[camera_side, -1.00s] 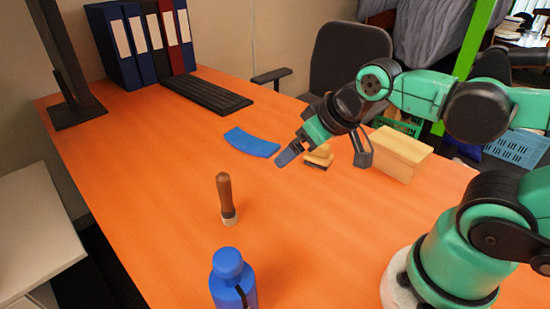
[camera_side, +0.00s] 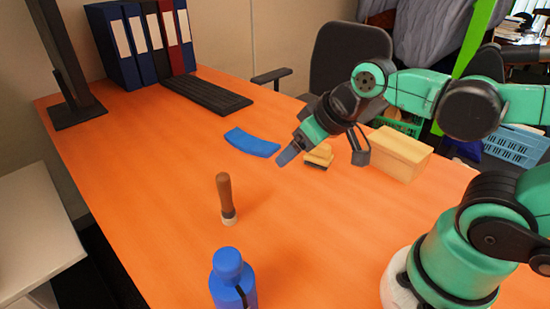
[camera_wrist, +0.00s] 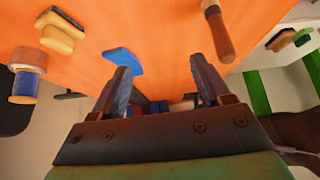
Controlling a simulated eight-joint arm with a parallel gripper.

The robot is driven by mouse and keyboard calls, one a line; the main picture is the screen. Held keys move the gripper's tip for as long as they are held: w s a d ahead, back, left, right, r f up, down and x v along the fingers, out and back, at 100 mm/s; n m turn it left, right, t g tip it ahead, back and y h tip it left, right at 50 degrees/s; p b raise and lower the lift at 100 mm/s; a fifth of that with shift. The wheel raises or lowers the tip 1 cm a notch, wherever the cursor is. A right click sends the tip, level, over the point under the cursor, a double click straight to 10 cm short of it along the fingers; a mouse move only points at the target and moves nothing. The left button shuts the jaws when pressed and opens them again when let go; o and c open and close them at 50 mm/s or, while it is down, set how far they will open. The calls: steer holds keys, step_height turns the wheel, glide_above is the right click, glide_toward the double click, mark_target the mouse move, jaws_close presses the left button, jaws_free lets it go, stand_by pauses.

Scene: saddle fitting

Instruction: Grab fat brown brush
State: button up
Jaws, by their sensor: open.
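A blue curved piece (camera_side: 252,142) lies beyond the gripper. A yellowish brush-like block (camera_side: 319,156) and a tan box (camera_side: 400,152) are to the right. A blue bottle (camera_side: 231,280) stands in front of the brush. The table (camera_side: 150,190) left of the brush is clear.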

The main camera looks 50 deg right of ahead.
mark_target(226, 200)
steer(key=shift+w+a+f+n+g+y, duration=0.5)
steer(key=shift+w+a+f+n+y, duration=0.85)
steer(key=shift+a+n+y, duration=0.85)
steer(key=shift+w+a+f+n+g+y, duration=0.5)
steer(key=shift+w+a+f+n+y, duration=0.9)
steer(key=shift+n+y, duration=0.9)
steer(key=shift+w+a+f+n+g+y, duration=0.5)
steer(key=shift+w+a+f+n+y, duration=1.15)
steer(key=shift+n, duration=1.05)
steer(key=shift+s+a+r, duration=0.2)
steer(key=shift+a+r, duration=0.15)
steer(key=shift+r, duration=0.1)
jaws_close()
